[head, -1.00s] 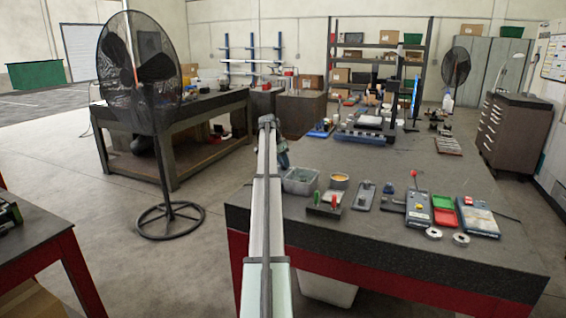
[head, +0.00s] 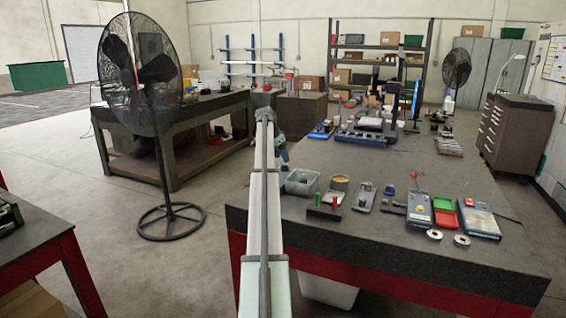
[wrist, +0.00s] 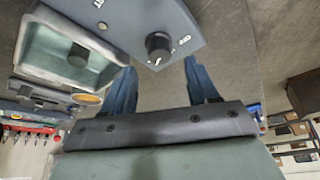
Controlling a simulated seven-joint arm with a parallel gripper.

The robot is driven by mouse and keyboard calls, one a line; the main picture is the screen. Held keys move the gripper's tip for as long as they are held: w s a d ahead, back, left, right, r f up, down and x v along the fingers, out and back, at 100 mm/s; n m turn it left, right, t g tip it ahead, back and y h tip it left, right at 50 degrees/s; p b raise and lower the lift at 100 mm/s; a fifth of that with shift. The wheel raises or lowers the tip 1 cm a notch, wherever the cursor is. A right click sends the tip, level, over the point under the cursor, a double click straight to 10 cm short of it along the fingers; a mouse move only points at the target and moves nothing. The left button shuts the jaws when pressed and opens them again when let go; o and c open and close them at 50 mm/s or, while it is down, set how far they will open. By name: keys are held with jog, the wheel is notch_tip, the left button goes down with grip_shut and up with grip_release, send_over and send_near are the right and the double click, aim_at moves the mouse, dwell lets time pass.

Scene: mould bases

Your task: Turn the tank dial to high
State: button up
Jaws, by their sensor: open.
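The dial (wrist: 158,45) is a round black knob on a blue-grey panel (wrist: 130,15) in the wrist view. Small white marks surround it, too small to read. The tank also shows on the table in the head view (head: 301,182). My gripper (wrist: 160,64) is open, with one blue finger on each side of the dial in the picture. No contact with the dial shows. In the head view my gripper (head: 283,156) is just behind and left of the tank; the dial is hidden there.
An orange-topped round tin (head: 340,182), a green-handled tool (head: 317,199) and several small items stand right of the tank on the dark table (head: 400,262). A tall fan (head: 140,75) stands on the floor at left.

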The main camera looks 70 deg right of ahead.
jog(key=v, duration=0.9)
jog(key=shift+r, duration=0.25)
jog(key=shift+w, duration=0.1)
